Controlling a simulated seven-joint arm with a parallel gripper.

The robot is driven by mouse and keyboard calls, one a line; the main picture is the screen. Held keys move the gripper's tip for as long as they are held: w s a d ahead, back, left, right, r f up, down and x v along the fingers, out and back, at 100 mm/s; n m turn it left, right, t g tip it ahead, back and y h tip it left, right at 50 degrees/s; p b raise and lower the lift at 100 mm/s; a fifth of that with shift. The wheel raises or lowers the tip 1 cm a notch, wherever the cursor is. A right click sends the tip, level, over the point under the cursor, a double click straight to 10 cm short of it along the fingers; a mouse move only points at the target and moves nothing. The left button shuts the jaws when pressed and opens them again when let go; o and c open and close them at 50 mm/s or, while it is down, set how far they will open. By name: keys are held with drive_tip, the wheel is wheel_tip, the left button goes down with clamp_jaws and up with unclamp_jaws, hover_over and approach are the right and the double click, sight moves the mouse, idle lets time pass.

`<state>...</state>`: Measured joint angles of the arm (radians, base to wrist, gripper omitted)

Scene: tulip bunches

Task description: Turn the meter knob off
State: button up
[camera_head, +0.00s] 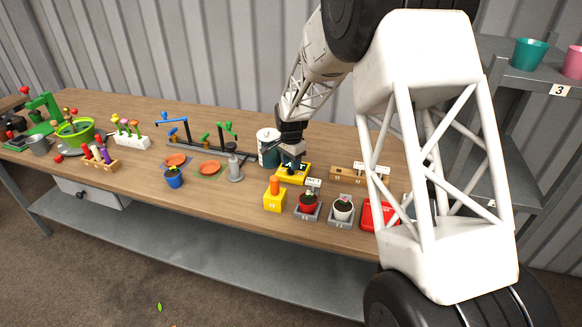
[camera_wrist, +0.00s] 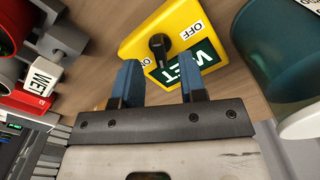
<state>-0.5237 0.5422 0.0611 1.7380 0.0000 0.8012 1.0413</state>
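The meter is a yellow box on the wooden table, under my gripper in the head view (camera_head: 293,173) and ahead of the fingers in the wrist view (camera_wrist: 135,42). Its black knob (camera_wrist: 158,46) sits on top, between an OFF label (camera_wrist: 192,30) and an ON label (camera_wrist: 146,61). A dark green display (camera_wrist: 182,68) reads WET. My gripper (camera_wrist: 161,80) is open, with its two blue fingertips apart and nothing visible between them. The fingertips appear just short of the knob in the wrist view. In the head view my gripper (camera_head: 292,150) hides part of the meter.
A teal canister (camera_head: 268,150) stands close behind the meter; it fills the right of the wrist view (camera_wrist: 285,45). A wooden block (camera_head: 345,174) lies right.

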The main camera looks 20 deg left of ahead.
drive_tip(key=shift+f, duration=1.15)
clamp_jaws()
